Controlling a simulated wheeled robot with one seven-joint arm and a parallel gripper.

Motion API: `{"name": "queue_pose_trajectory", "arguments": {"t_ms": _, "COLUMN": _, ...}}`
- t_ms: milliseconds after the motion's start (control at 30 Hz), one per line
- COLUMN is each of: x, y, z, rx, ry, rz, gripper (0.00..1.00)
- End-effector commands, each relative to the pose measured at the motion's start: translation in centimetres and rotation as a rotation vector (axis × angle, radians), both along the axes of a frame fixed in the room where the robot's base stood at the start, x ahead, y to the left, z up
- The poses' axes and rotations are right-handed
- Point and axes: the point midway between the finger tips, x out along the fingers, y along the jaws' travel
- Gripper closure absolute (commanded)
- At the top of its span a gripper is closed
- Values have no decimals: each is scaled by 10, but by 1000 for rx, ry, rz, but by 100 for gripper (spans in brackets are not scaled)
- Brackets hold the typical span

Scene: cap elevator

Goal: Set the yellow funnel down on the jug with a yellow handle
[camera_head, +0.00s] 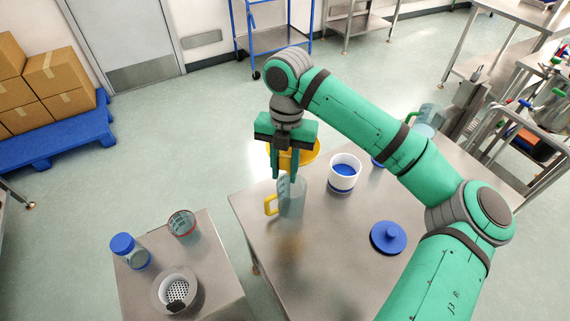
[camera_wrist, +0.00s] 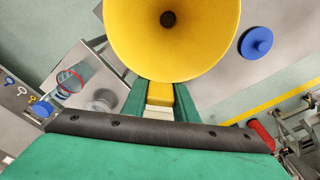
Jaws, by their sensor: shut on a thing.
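The yellow funnel (camera_wrist: 172,35) fills the upper middle of the wrist view, its wide mouth facing the camera and a dark hole at its centre. My gripper (camera_wrist: 160,98) is shut on the funnel's near edge. In the head view the funnel (camera_head: 305,152) shows partly behind my gripper (camera_head: 284,176), above the table's far part. The jug with a yellow handle (camera_head: 291,198) is clear and stands upright on the table, below the fingers in the picture. The funnel hides the jug in the wrist view. I cannot tell whether funnel and jug touch.
On the metal table (camera_head: 318,262) stand a white and blue container (camera_head: 344,173), a blue lid (camera_head: 388,237) and a green-handled jug (camera_head: 427,120). A side table (camera_head: 215,285) at left holds a blue-capped jar (camera_head: 129,250), a red-rimmed beaker (camera_head: 182,223) and a strainer (camera_head: 175,291).

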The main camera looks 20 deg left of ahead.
Motion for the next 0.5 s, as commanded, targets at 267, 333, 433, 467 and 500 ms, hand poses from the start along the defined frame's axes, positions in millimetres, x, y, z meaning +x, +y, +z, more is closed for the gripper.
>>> {"name": "queue_pose_trajectory", "arguments": {"t_ms": 267, "x": 0, "y": -1, "z": -24, "rx": 1, "ry": 3, "rz": -1, "gripper": 100}}
{"name": "queue_pose_trajectory", "arguments": {"t_ms": 333, "x": 0, "y": -1, "z": -29, "rx": 0, "ry": 1, "rz": -1, "gripper": 100}}
{"name": "queue_pose_trajectory", "arguments": {"t_ms": 433, "x": 0, "y": -1, "z": -34, "rx": 1, "ry": 2, "rz": 0, "gripper": 100}}
{"name": "queue_pose_trajectory", "arguments": {"t_ms": 467, "x": 0, "y": -1, "z": -35, "rx": 1, "ry": 2, "rz": 0, "gripper": 100}}
{"name": "queue_pose_trajectory", "arguments": {"t_ms": 500, "x": 0, "y": -1, "z": -37, "rx": 1, "ry": 2, "rz": 0, "gripper": 100}}
